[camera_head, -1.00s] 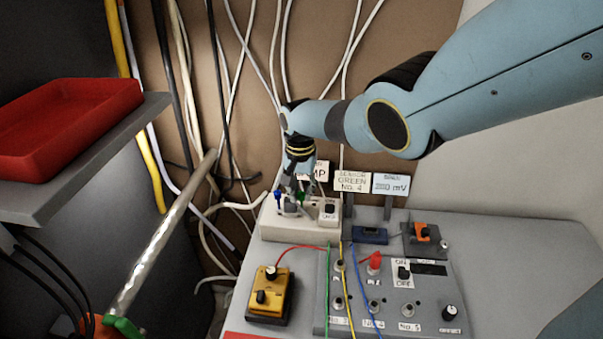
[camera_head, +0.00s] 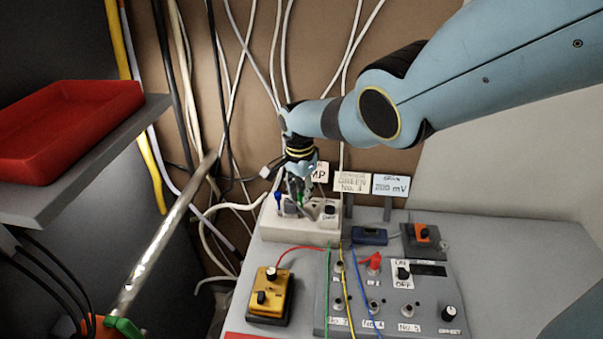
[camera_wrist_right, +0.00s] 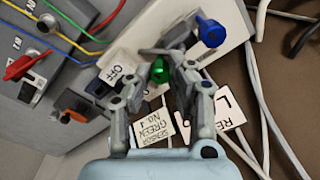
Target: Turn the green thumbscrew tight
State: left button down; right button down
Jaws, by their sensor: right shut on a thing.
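The green thumbscrew (camera_wrist_right: 159,70) sits between the fingers of my right gripper (camera_wrist_right: 162,62) in the right wrist view. The gripper is shut on it, at the white box (camera_head: 294,226). In the head view my right gripper (camera_head: 297,203) reaches down onto this box, and only a little green (camera_head: 301,197) shows between its fingers. A blue thumbscrew (camera_wrist_right: 210,32) stands beside the gripper; it also shows at the left in the head view (camera_head: 278,197). My left gripper is not in view.
A switch (camera_head: 329,211) sits on the box's right side. Label signs (camera_head: 352,183) stand behind it. A grey control panel (camera_head: 430,290) with coloured leads and a yellow box (camera_head: 271,295) lie in front. A metal rod (camera_head: 165,235) and red tray (camera_head: 70,128) are at left.

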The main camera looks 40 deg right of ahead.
aim_at(300, 196)
dwell(0.3)
jog(key=c, duration=1.2)
grip_release()
jog(key=shift+r, duration=0.2)
jog(key=shift+w+r, duration=0.1)
jog(key=shift+r, duration=0.5)
jog(key=r, duration=1)
jog(key=shift+a+r, duration=0.25)
jog(key=shift+f, duration=0.1)
